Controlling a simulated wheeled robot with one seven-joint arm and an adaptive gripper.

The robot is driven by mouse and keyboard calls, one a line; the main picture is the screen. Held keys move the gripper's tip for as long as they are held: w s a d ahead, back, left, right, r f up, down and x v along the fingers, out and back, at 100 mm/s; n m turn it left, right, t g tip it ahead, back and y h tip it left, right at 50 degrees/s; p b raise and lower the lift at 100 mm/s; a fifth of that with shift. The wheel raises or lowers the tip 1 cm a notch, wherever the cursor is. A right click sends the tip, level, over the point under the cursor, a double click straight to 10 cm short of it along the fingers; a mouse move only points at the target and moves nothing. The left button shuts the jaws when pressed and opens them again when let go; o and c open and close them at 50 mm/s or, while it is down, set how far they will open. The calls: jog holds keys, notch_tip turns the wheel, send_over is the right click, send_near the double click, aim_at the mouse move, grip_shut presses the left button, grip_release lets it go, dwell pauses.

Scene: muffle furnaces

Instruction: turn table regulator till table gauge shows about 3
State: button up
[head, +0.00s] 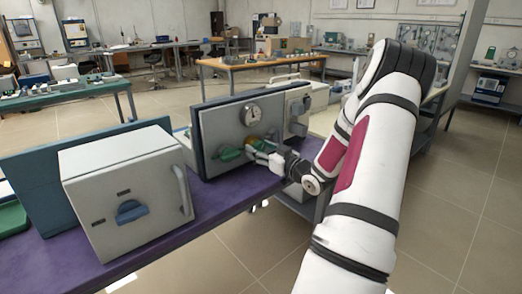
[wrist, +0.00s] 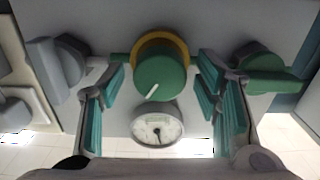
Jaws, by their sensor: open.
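The table regulator is a round green knob (wrist: 160,75) with a yellow ring behind it and a pale mark on its face. In the head view only its yellowish part (head: 252,141) shows beside the fingers. The table gauge (wrist: 157,130) is a round white dial below the knob in the wrist view; it sits above the knob in the head view (head: 252,114). Its numbers are too small to read. My gripper (head: 262,151) is open, with its teal-padded fingers on either side of the knob. Gaps show between pads and knob in the wrist view.
A green handle (wrist: 264,73) sits beside the knob on the same grey panel (head: 217,125). A grey knob (wrist: 70,62) is on the other side. A white furnace (head: 120,190) stands on the purple tabletop (head: 222,194) at left. Floor is open at right.

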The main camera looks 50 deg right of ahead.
jog(key=c, duration=1.2)
jog(key=shift+p, duration=0.3)
jog(key=shift+r+m+p, duration=0.15)
jog(key=shift+m+p, duration=0.55)
jog(key=shift+p, duration=0.15)
jog(key=shift+m+p, duration=0.7)
jog(key=shift+p, duration=0.1)
jog(key=o, duration=1.2)
